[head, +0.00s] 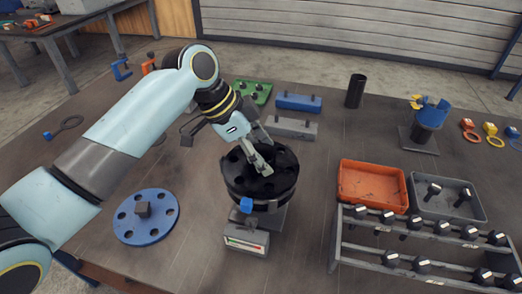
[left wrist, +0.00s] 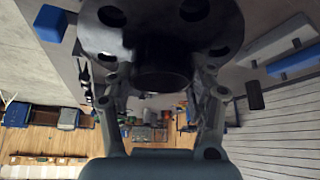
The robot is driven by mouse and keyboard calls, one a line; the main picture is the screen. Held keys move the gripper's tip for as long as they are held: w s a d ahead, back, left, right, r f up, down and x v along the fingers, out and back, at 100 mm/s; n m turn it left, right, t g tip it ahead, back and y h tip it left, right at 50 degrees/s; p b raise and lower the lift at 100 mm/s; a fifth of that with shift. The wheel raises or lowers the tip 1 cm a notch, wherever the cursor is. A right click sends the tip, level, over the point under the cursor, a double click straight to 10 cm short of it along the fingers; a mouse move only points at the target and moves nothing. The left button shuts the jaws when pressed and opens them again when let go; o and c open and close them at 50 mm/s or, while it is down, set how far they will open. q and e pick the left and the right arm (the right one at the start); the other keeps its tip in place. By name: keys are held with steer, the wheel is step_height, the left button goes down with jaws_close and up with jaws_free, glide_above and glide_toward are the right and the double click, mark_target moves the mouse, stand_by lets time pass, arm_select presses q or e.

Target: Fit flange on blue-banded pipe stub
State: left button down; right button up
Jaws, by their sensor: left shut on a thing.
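A black flange (head: 262,160) with round bolt holes sits at or just above a matching black flanged stub end (head: 262,196) on a grey base (head: 272,217). Whether they touch cannot be told. A small blue piece (head: 246,205) shows on the stub's front side; a full band is not visible. My left gripper (head: 258,167) reaches down from above, shut on the flange's central hub. In the left wrist view the fingers flank a dark hub (left wrist: 162,78) under the holed disc (left wrist: 150,25). My right gripper is not in view.
A blue flange disc (head: 132,228) lies front left. A gauge box (head: 246,240) stands in front of the stub. An orange tray (head: 372,187), grey tray (head: 421,202) and bolt rack (head: 345,248) fill the right. A blue-topped stand (head: 430,116) and black cylinder (head: 355,91) stand behind.

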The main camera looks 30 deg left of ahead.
arm_select(q)
steer(key=c, duration=0.7)
jaws_free()
steer(key=o, duration=0.3)
steer(key=shift+o, duration=0.2)
steer(key=shift+s+a+r, duration=0.1)
steer(key=shift+a+r, duration=0.1)
steer(key=shift+r, duration=0.2)
steer(key=w+d+r+p+v, duration=0.1)
steer(key=p+v, duration=0.2)
steer(key=v, duration=0.6)
steer(key=w+d+r+p+v, duration=0.1)
steer(key=d+p+v, duration=0.1)
steer(key=v, duration=0.7)
steer(key=shift+r+p, duration=0.5)
steer(key=shift+p, duration=0.35)
